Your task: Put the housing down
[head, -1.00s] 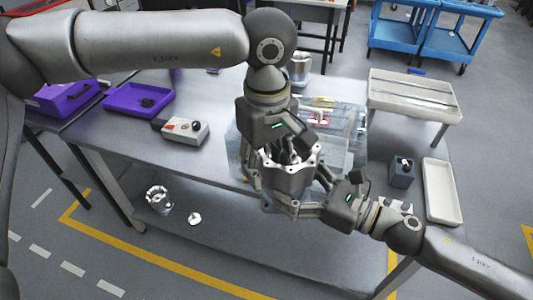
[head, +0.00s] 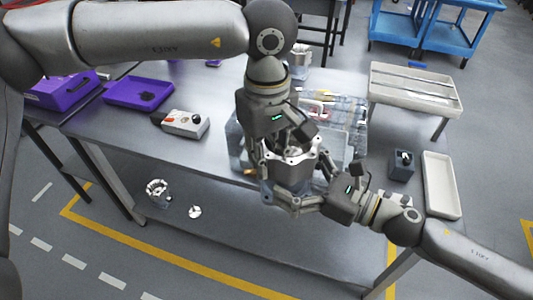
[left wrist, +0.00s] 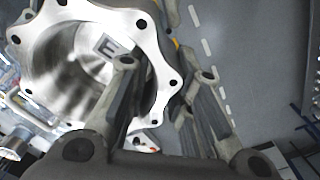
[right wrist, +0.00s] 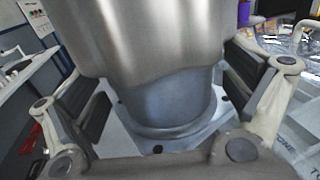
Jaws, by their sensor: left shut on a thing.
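The housing (head: 292,168) is a silvery metal body with a lobed, bolt-holed flange, held up roughly upright in the middle of the head view. My left gripper (head: 283,147) comes from above and is shut on the flange's wall; in the left wrist view one finger lies inside the bore of the housing (left wrist: 75,58) and one outside. My right gripper (head: 294,192) is low at the housing from the right. In the right wrist view its fingers stand wide on both sides of the housing's narrower grey lower part (right wrist: 170,100), with gaps visible. The housing's underside is hidden.
A translucent blue container (head: 355,148) is behind the housing on the metal table (head: 225,95). A control box (head: 186,123) and purple tray (head: 138,92) are left. A dark small box (head: 401,166), pale tray (head: 441,185) and raised grey rack (head: 415,85) are right.

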